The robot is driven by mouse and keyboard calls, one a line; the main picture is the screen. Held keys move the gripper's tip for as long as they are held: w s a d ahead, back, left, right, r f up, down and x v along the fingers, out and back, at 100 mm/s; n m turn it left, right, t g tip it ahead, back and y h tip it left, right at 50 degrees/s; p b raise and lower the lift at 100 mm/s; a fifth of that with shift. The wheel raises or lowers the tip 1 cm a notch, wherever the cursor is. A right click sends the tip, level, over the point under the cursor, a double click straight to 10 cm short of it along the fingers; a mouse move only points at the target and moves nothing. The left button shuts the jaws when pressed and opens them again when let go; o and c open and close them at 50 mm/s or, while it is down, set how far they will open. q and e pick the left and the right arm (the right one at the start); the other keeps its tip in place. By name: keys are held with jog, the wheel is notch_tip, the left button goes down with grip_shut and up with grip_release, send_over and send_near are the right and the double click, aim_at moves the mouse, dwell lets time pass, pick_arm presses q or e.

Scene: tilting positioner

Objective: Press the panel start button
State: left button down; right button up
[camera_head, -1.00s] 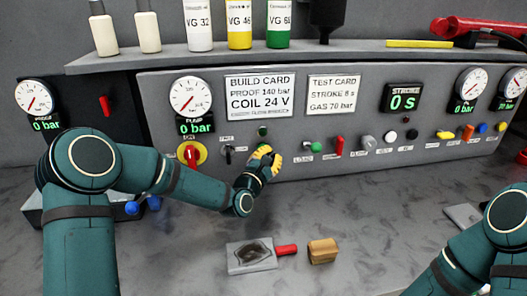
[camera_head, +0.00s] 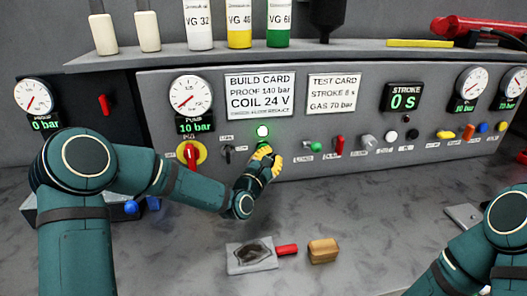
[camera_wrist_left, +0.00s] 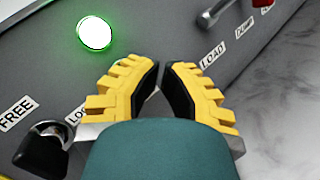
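A round green light (camera_head: 263,131) on the grey panel (camera_head: 360,160) glows brightly. It also shows as a white disc with a green ring in the left wrist view (camera_wrist_left: 95,33). I cannot tell whether it is the start button or a lamp above it. My left gripper (camera_head: 264,151) is at the panel face just below the light. In the left wrist view its yellow fingers (camera_wrist_left: 161,66) are nearly together, with nothing between them. The gripper hides the panel part behind it. My right arm is at lower right; its gripper is out of view.
A red-handled switch (camera_head: 190,154) and a black lever (camera_head: 228,149) are left of the gripper. A grey plate (camera_head: 251,255) and a tan block (camera_head: 323,250) lie on the bench below.

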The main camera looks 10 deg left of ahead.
pick_arm(q)
jog(key=shift+s+d, duration=0.1)
jog(key=shift+s, duration=0.15)
jog(key=shift+s+d, duration=0.3)
jog(key=shift+s, duration=0.45)
jog(key=shift+s+d, duration=0.35)
jog(key=shift+s, duration=0.45)
jog(key=shift+s+d, duration=0.3)
jog(key=shift+s, duration=0.45)
